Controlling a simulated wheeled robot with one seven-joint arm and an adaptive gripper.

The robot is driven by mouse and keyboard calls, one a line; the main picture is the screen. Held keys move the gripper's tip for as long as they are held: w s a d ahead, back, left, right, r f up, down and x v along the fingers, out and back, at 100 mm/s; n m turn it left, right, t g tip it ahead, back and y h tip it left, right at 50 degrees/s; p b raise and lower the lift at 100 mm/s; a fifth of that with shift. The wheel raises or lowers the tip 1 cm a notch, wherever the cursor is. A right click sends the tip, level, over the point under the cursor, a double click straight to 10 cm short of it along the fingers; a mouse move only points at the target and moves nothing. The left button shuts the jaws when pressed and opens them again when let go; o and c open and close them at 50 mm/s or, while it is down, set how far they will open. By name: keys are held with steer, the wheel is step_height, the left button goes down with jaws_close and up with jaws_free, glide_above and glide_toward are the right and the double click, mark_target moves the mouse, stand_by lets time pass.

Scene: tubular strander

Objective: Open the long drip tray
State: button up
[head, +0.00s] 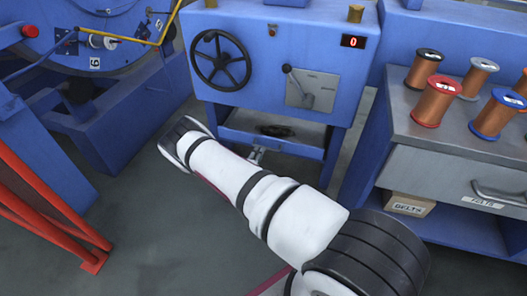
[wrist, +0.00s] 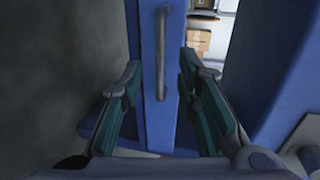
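A grey bar handle (wrist: 161,50) is fixed along a narrow blue front panel (wrist: 152,125) in the wrist view. I take this to be the long drip tray's front, but cannot be sure. My gripper (wrist: 165,105) is open, with one teal-padded finger on each side of the panel and handle. The fingers look apart from the handle. In the head view, a low blue front (head: 270,143) runs under the blue machine, and a small part of my gripper (head: 257,155) shows just below it. My white arm hides the rest of the gripper and the handle.
The machine (head: 270,60) bears a black handwheel (head: 220,60) and a lever. A bench (head: 440,135) with several copper spools stands right. Red rails (head: 45,200) stand left. Floor (head: 150,240) is clear between.

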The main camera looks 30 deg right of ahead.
steer(key=b+x, duration=0.2)
steer(key=x, duration=0.4)
steer(key=shift+w+d, duration=0.15)
steer(key=shift+d, duration=0.15)
jaws_close()
